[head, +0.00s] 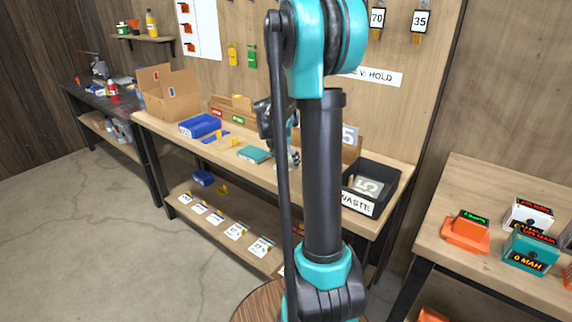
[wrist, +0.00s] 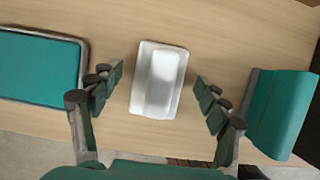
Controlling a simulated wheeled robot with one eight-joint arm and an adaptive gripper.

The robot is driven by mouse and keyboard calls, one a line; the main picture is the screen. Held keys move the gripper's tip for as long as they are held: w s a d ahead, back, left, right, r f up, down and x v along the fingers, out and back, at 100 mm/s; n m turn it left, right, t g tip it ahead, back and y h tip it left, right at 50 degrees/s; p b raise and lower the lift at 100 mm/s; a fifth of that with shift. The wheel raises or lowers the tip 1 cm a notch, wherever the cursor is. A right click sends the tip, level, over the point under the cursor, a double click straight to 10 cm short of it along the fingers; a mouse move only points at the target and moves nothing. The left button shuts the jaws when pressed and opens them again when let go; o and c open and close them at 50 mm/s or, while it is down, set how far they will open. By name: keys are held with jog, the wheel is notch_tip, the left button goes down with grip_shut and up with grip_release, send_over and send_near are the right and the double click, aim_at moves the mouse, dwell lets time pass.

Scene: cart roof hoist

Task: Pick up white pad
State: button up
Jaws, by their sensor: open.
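The white pad (wrist: 158,80) lies on the wooden bench top in the middle of the wrist view. It is a small white block with rounded corners and a raised middle. My gripper (wrist: 159,78) is open and empty, with one finger on each side of the pad and a visible gap on both sides. The height of the fingertips above the bench is hard to tell. In the head view my arm hides most of the gripper and the pad cannot be made out clearly.
A teal flat item with a grey rim (wrist: 40,66) lies left of the fingers, and another teal piece (wrist: 282,112) lies right of them. The black waste bin (head: 352,203) stands at the bench's right end. A blue bin (head: 200,126) stands farther left.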

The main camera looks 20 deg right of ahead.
aim_at(286, 156)
jog(key=shift+c, duration=0.6)
jog(key=c, duration=1.2)
jog(key=shift+c, duration=0.2)
notch_tip(286, 156, up, 20)
